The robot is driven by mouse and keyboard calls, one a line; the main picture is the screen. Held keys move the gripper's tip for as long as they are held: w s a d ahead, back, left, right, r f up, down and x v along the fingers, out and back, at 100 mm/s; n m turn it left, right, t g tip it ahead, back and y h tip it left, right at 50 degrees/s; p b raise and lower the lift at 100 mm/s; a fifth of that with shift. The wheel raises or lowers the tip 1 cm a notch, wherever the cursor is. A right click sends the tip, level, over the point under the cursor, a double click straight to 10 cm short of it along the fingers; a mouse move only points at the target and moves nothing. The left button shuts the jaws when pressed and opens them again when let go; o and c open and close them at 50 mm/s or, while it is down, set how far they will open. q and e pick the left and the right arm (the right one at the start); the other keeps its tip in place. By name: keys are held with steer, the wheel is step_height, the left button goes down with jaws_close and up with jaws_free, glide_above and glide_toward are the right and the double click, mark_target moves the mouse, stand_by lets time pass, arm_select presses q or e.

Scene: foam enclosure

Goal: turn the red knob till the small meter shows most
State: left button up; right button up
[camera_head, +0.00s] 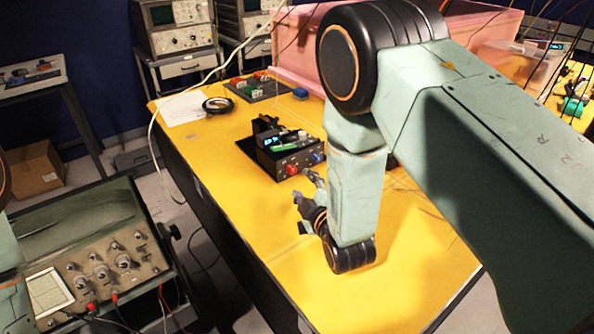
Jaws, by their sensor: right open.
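The red knob (291,169) is on the front of a small black device (272,158) on the yellow table. A blue knob (317,157) sits to its right. A small lit display (268,142), perhaps the small meter, shows on the device; its reading is too small to tell. My right gripper (308,188) is open, close in front of the device and just below and right of the red knob. I see no contact with the knob. My right arm hides part of the table right of the device. Part of my left arm shows at the left edge; its gripper is out of view.
A board with red and green parts (258,86), a blue block (300,93) and a black cable coil (218,105) lie behind the device. A pink foam box (300,45) stands at the back. The table's left front (235,195) is clear. An oscilloscope (100,265) stands at lower left.

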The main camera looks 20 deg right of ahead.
mark_target(293, 171)
steer(key=x, duration=0.6)
steer(key=shift+w+a+f, duration=0.15)
steer(key=shift+w+a, duration=0.05)
steer(key=shift+r, duration=0.2)
steer(key=shift+w+f, duration=0.1)
steer(key=shift+w, duration=0.1)
steer(key=shift+w+f, duration=0.15)
steer(key=shift+c, duration=1.4)
jaws_close()
steer(key=shift+r, duration=0.2)
